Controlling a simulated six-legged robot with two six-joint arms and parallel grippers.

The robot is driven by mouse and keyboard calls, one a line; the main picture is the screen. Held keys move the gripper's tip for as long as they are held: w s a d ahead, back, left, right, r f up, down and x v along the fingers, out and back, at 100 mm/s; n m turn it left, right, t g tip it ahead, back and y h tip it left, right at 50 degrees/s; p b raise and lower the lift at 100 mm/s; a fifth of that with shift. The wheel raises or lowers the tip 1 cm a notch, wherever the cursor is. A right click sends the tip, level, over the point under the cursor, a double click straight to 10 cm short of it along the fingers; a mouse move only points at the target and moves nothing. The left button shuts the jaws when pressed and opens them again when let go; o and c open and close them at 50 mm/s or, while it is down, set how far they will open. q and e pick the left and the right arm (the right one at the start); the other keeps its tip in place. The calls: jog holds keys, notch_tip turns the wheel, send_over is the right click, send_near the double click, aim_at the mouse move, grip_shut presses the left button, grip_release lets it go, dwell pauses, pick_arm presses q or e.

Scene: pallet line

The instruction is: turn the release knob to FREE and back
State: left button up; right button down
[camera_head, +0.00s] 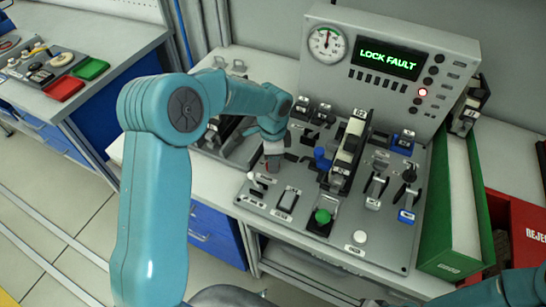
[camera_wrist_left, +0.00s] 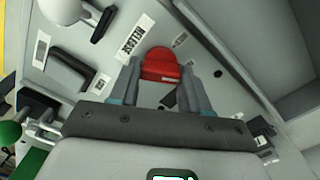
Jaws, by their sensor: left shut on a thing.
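The red release knob (camera_wrist_left: 160,65) sits on the grey panel beside a label reading RELEASE (camera_wrist_left: 130,38). My left gripper (camera_wrist_left: 160,85) has its two fingers on either side of the knob and is shut on it. In the head view my left gripper (camera_head: 272,160) reaches down to the left part of the control panel (camera_head: 330,230), and the knob is mostly hidden there. The knob's pointer direction cannot be read clearly. My right gripper is out of view; only part of that arm shows at the lower right.
Levers, a blue knob (camera_head: 322,158) and a green button (camera_head: 322,216) stand close to the right of the gripper. A green bin (camera_head: 455,215) borders the panel's right side.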

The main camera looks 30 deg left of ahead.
pick_arm(q)
jog(key=shift+w+r, duration=0.1)
jog(key=shift+r, duration=0.05)
jog(key=o, duration=1.1)
jog(key=shift+c, duration=0.2)
jog(key=shift+r, duration=0.4)
notch_tip(320, 180, up, 16)
jog(key=shift+f, duration=0.25)
jog(key=shift+r, duration=0.1)
